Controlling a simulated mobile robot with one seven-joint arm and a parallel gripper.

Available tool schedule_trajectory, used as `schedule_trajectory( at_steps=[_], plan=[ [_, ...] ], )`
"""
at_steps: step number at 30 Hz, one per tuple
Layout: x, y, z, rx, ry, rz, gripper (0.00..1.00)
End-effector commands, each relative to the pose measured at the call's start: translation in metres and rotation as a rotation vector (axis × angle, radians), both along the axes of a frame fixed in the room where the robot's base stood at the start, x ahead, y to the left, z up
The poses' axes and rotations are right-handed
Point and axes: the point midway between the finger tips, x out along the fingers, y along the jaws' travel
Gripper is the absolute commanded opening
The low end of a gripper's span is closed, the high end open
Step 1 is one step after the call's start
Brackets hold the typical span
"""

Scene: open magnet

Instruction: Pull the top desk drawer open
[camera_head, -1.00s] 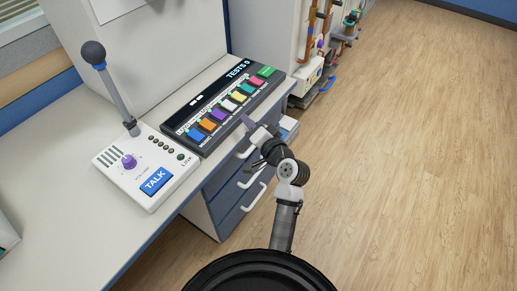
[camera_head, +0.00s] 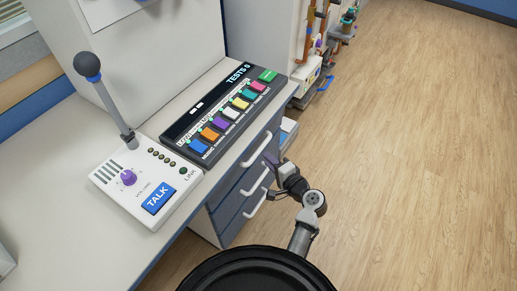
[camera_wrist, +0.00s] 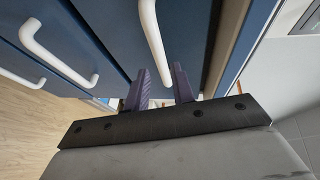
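The blue top desk drawer (camera_wrist: 189,30) sits flush in the cabinet under the desk and looks closed. Its white bar handle (camera_wrist: 152,38) also shows in the head view (camera_head: 257,150). My gripper (camera_wrist: 159,88) has two purple fingers, standing apart, with the end of the top handle between them. I see a gap beside the handle; contact cannot be made out. In the head view my gripper (camera_head: 270,162) is beside the top handle, at the drawer fronts, and its fingertips are partly hard to see.
The middle handle (camera_head: 256,181) and lower handle (camera_head: 256,203) stick out below. On the desk (camera_head: 90,225) are a button panel (camera_head: 222,115) and a talk box (camera_head: 146,180) with a microphone (camera_head: 88,66). Open wooden floor (camera_head: 420,170) lies to the right.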

Motion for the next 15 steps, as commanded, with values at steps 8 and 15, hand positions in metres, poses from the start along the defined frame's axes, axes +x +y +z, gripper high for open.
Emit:
schedule_trajectory(
  at_steps=[8, 15],
  plan=[
    [0.042, 0.027, -0.007, -0.002, -0.001, 0.002, 0.25],
    [0.055, 0.036, -0.012, -0.002, -0.001, 0.0, 0.25]
  ],
)
